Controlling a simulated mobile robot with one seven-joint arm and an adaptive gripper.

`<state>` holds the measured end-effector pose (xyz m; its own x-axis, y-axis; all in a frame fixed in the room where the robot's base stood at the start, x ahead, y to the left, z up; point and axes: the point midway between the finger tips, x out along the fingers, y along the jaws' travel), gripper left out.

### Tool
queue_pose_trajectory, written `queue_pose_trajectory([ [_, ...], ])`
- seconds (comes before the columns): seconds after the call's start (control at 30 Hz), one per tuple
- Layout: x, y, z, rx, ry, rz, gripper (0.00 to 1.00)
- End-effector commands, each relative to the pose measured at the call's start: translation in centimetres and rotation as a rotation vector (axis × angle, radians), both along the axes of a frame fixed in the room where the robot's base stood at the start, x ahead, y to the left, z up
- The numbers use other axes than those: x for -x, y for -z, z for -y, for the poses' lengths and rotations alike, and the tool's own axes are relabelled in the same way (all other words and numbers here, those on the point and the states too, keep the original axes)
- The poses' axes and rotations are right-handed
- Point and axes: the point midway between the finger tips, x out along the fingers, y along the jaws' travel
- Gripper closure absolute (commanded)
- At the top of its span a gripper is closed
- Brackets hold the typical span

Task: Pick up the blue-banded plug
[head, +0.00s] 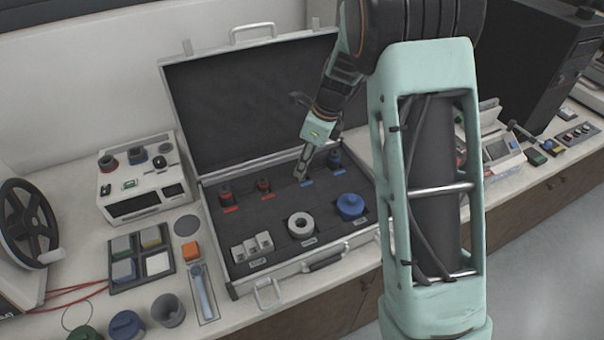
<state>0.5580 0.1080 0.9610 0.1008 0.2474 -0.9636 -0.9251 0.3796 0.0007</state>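The open silver case (310,264) with dark foam stands on the bench. A dark plug with blue on it (335,158) stands upright in the back right of the foam, behind a blue label. My gripper (301,174) points down into the case just left of that plug, at another blue label (307,184). Its fingertips are low, close to the foam. The fingers are small and seen from the side, so their gap is unclear. Any plug between or behind them is hidden. Two red-marked plugs, one at far left (225,196) and one nearer (263,187), stand left of my gripper.
The raised lid (235,100) stands behind. A white instrument box (142,185) is left. My arm blocks the view right of the case.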

Motion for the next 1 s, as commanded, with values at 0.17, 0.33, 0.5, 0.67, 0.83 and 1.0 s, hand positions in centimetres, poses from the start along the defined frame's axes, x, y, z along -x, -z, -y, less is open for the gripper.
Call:
queue_pose_trajectory([
  [0.17, -0.10, 1.24, -0.30, 0.000, 0.000, 0.000, 0.64],
  [0.33, -0.11, 1.26, -0.31, 0.000, 0.000, 0.000, 0.64],
  [0.5, -0.10, 1.24, -0.30, 0.000, 0.000, 0.000, 0.81],
  [0.67, -0.09, 1.24, -0.30, 0.000, 0.000, 0.000, 0.98],
  [0.83, -0.10, 1.22, -0.30, 0.000, 0.000, 0.000, 1.00],
  [1.0, -0.12, 0.99, -0.31, 0.000, -0.001, 0.001, 1.00],
])
